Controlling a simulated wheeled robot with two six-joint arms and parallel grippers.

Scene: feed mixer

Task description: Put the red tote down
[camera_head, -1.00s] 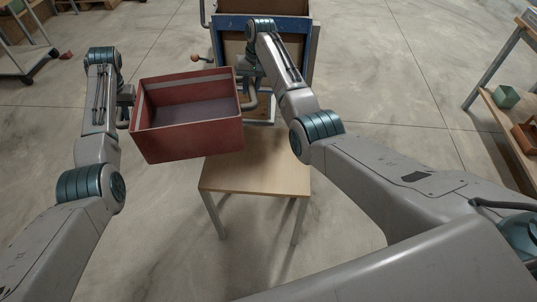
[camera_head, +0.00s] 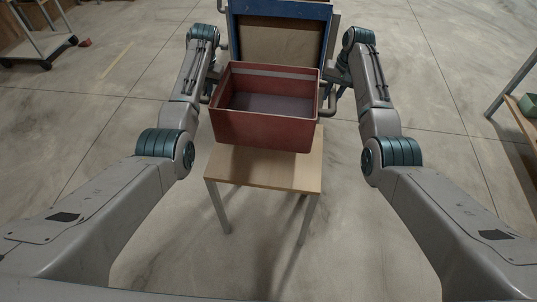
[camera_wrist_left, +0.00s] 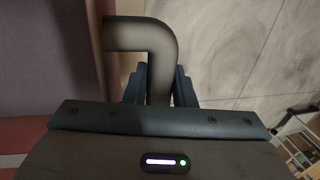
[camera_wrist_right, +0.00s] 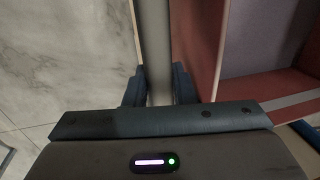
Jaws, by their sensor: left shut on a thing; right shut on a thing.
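The red tote (camera_head: 262,131) is an open box with a greyish inside, and it looks empty. It is held level between my two arms, over the back part of a small wooden table (camera_head: 265,172). My left gripper (camera_head: 208,92) is shut on the tote's left handle, a bent grey bar (camera_wrist_left: 150,40) in the left wrist view. My right gripper (camera_head: 330,92) is shut on the right handle, a grey bar (camera_wrist_right: 156,45) in the right wrist view. The tote hides the table's back part, so I cannot tell whether its base touches the top.
A blue-framed machine (camera_head: 282,40) with a brown panel stands right behind the tote. A cart (camera_head: 40,45) is at the far left, and a shelf with a green box (camera_head: 528,104) is at the right edge. The floor around the table is clear.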

